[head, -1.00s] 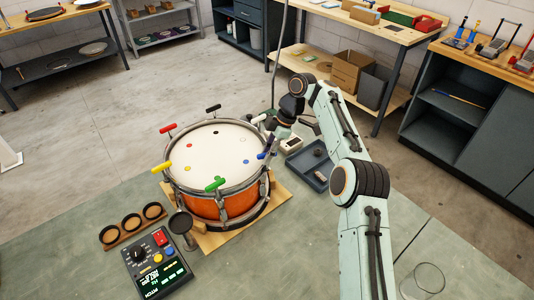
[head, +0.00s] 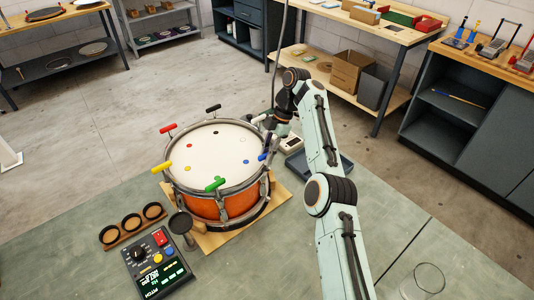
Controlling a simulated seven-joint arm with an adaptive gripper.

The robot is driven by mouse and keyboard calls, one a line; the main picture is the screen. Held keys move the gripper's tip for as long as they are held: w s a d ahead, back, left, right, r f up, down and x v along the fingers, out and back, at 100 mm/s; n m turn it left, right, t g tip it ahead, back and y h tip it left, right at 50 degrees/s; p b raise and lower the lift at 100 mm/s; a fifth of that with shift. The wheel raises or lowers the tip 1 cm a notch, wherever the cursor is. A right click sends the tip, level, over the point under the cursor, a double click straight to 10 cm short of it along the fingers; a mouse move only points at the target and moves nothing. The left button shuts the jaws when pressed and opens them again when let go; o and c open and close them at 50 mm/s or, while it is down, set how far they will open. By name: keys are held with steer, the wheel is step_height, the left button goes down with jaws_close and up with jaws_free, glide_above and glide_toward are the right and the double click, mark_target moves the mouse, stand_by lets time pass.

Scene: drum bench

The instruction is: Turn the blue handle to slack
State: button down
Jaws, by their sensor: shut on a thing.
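The orange drum (head: 205,206) with a white head stands on a wooden board on the bench. The blue handle (head: 264,154) is at the drum's right rim, partly hidden by my gripper (head: 268,141). My gripper is at the blue handle and shut on it; the fingertips are small and partly hidden by the arm. A blue dot (head: 246,162) marks the drum head near this handle. The pitch box (head: 157,264) at the front left has a lit green display, too small to read surely.
Green (head: 215,184), yellow (head: 162,167), red (head: 168,128) and black (head: 213,108) handles stand around the rim. A grey tray (head: 342,174) lies behind my arm. A dark pan-shaped tool (head: 181,224) stands before the drum. A rack of rings (head: 132,223) is at left.

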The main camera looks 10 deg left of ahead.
steer(key=c, duration=1.1)
jaws_free()
